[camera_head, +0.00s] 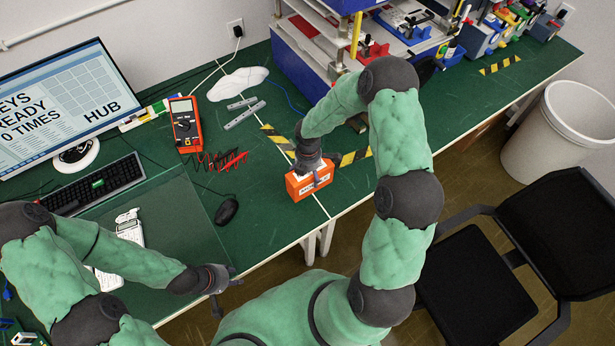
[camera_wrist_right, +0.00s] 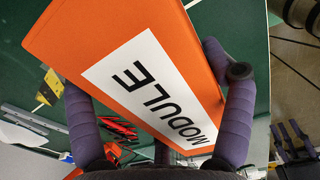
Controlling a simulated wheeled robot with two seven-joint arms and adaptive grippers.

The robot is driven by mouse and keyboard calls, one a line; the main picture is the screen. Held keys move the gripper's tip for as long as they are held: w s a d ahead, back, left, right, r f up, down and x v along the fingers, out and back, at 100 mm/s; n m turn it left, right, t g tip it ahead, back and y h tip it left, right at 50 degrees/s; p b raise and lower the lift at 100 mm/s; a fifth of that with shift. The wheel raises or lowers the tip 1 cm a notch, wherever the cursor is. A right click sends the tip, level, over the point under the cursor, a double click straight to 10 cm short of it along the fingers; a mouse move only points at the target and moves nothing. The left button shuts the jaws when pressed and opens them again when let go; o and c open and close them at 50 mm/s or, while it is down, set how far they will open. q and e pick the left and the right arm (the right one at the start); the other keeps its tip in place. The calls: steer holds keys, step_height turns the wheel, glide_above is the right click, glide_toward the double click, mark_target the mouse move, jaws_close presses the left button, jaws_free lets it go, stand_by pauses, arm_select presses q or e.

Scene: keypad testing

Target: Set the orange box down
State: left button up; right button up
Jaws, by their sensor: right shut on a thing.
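The orange box (camera_head: 312,181) is at the front edge of the green table, beside the yellow-black tape marks. My right gripper (camera_head: 311,164) is on it from above. In the right wrist view the box (camera_wrist_right: 85,35) fills the upper middle, with a white label reading "MODULE". The fingers of my right gripper (camera_wrist_right: 160,110) are on both sides of it. I cannot tell whether the box touches the table. My left gripper (camera_head: 222,284) is empty near the table's front edge at lower left; its finger opening is too small to judge.
A red multimeter (camera_head: 185,123) with red and black leads, metal strips (camera_head: 244,113) and a black mouse (camera_head: 227,211) lie left of the box. A shelf rack (camera_head: 300,75) stands behind. A black chair (camera_head: 480,290) and white bin (camera_head: 560,130) are at right.

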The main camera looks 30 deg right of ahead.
steer(key=shift+w+d+f, duration=0.15)
steer(key=shift+w+f, duration=0.35)
steer(key=shift+f, duration=0.05)
steer(key=shift+f+b, duration=0.35)
steer(key=shift+f, duration=1.2)
steer(key=o, duration=1.2)
steer(key=shift+f, duration=0.1)
steer(key=shift+o, duration=0.2)
step_height(320, 180, up, 12)
steer(key=shift+r+p, duration=0.15)
steer(key=shift+p, duration=0.9)
